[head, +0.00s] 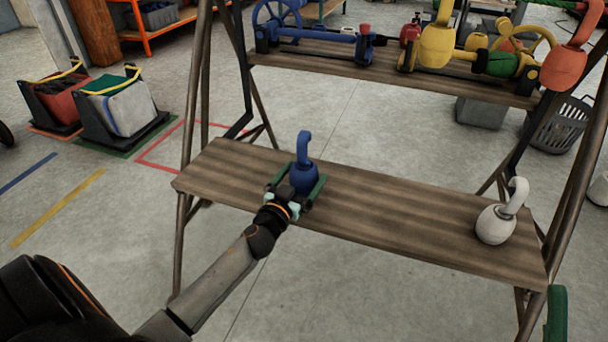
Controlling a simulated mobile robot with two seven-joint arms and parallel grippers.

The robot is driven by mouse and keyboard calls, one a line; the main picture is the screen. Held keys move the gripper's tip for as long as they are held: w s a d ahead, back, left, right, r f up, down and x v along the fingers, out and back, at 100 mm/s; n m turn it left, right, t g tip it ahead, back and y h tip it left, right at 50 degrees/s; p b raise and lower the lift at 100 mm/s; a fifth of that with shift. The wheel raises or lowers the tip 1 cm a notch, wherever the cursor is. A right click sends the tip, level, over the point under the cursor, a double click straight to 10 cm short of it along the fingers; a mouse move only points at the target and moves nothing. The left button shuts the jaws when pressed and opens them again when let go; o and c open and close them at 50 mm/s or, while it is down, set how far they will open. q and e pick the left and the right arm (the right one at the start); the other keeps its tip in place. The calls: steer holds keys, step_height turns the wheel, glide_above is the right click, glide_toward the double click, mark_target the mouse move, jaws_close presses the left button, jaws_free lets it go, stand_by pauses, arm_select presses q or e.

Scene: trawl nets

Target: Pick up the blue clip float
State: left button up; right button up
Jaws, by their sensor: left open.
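The blue clip float (304,178) stands upright on the wooden shelf (400,228), its hooked neck pointing up. My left gripper (297,187) reaches in from the front left. Its green fingers are open, one on each side of the float's round body. The gripper hides the float's lower front, and I cannot tell whether either finger touches it. A green piece at the lower right edge looks like part of my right gripper (556,316); its jaws cannot be made out.
A white clip float (495,224) stands at the shelf's right end. Above and behind, an upper shelf (380,75) carries blue, yellow and orange gear. Metal frame legs (193,110) flank the shelf. The shelf between the two floats is clear.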

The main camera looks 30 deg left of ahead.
arm_select(q)
steer(key=c, duration=1.2)
steer(key=shift+o, duration=0.2)
